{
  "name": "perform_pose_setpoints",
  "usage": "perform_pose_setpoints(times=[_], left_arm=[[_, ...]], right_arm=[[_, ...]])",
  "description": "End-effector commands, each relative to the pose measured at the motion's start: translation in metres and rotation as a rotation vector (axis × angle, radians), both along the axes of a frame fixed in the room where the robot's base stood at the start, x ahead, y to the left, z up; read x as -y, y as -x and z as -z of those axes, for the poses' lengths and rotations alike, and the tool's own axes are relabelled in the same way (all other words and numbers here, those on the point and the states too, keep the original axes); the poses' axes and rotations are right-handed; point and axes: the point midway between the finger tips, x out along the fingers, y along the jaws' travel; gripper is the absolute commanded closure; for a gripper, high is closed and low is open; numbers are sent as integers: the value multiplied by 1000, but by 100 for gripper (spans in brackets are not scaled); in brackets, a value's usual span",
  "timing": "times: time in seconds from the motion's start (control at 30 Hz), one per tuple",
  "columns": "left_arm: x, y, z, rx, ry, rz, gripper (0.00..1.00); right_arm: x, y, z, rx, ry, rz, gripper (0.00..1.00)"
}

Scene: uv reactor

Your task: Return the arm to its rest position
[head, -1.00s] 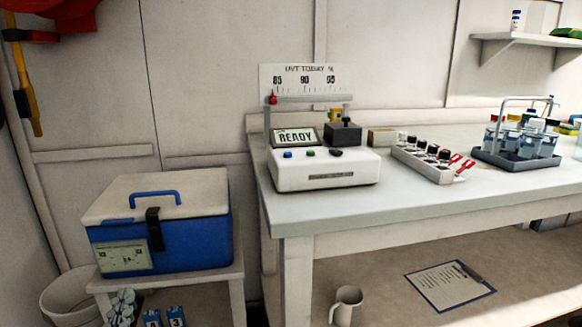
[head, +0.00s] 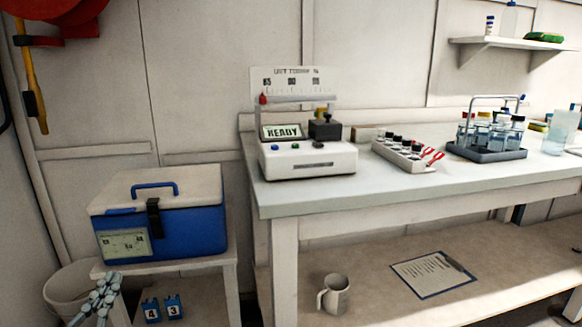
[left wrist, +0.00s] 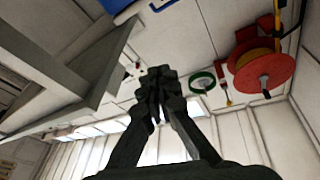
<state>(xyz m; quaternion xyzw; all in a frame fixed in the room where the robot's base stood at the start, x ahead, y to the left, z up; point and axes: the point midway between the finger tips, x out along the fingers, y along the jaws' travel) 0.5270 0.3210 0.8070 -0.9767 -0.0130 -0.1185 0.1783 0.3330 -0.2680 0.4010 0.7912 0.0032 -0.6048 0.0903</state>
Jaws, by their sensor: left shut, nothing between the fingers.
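My left gripper (head: 98,298) shows at the lower left of the head view, in front of the stool and bin. It is low down, below the level of the blue cooler, and holds nothing. In the left wrist view the fingers of this gripper (left wrist: 158,82) are together with nothing between them. The rest of the left arm is mostly outside the head view. My right gripper is not in view.
The blue cooler (head: 180,232) stands on a low stool (head: 232,275), with a white bin (head: 62,290) left of it. The white bench (head: 400,184) carries a READY device (head: 307,160), a vial tray (head: 408,158) and a bottle rack (head: 487,153). A mug (head: 335,294) and clipboard (head: 432,274) lie below.

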Motion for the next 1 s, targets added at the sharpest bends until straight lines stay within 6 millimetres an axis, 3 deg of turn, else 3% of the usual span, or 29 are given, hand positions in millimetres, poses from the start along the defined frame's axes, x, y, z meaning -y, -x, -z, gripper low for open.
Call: perform_pose_setpoints(times=[0.33,0.37,0.4,0.57,0.77,0.87,1.0], left_arm=[[-1,-13,-28,0,-262,118,100],[-1,-14,-24,-14,-273,124,100],[-2,-15,-5,-69,-263,121,100],[-7,-18,52,-254,-267,117,100],[-22,-4,140,-539,-271,84,100],[-37,15,196,-727,-273,40,100],[-65,56,266,-993,-280,-56,100]], right_arm=[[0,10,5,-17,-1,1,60],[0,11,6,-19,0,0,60],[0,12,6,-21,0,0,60],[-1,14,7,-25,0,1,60],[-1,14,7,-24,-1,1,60],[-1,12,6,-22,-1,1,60],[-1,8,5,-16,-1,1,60]])
